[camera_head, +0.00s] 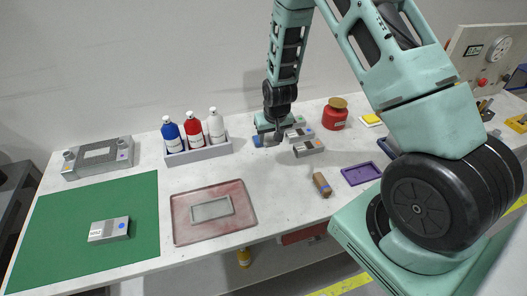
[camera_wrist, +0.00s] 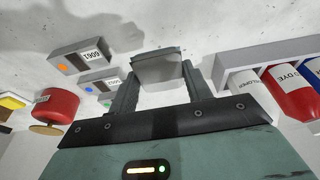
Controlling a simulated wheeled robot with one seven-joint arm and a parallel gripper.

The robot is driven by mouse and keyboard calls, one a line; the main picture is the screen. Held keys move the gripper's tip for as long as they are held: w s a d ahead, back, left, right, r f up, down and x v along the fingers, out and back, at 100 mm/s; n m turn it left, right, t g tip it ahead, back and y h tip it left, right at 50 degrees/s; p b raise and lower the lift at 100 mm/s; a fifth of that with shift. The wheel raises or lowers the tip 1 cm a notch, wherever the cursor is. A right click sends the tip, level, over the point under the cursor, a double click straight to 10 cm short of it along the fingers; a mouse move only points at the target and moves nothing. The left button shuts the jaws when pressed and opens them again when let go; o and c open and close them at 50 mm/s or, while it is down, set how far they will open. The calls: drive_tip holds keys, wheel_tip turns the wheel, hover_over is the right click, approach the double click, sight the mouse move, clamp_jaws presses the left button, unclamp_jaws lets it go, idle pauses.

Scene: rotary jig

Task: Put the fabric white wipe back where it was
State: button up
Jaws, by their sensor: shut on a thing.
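My gripper (camera_head: 270,136) is low over the back middle of the white table, right of the bottle rack. In the head view the gripper mostly hides the held piece; a small blue patch (camera_head: 258,141) shows beside the fingers. I cannot tell whether the piece touches the table.
A rack (camera_head: 200,152) with three bottles stands left. A red jar (camera_head: 335,114), purple tray (camera_head: 361,173), brown roll (camera_head: 322,185), reddish tray (camera_head: 180,222) and green mat (camera_head: 60,230) lie around. The table's middle is clear.

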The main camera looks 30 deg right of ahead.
drive_tip(key=p, duration=0.3)
approach(269, 161)
drive_tip(key=x, duration=0.5)
drive_tip(key=shift+f, duration=0.45)
drive_tip(key=shift+f, duration=0.1)
drive_tip(key=shift+f, duration=0.15)
drive_tip(key=o, duration=0.9)
drive_tip(key=shift+o, duration=0.2)
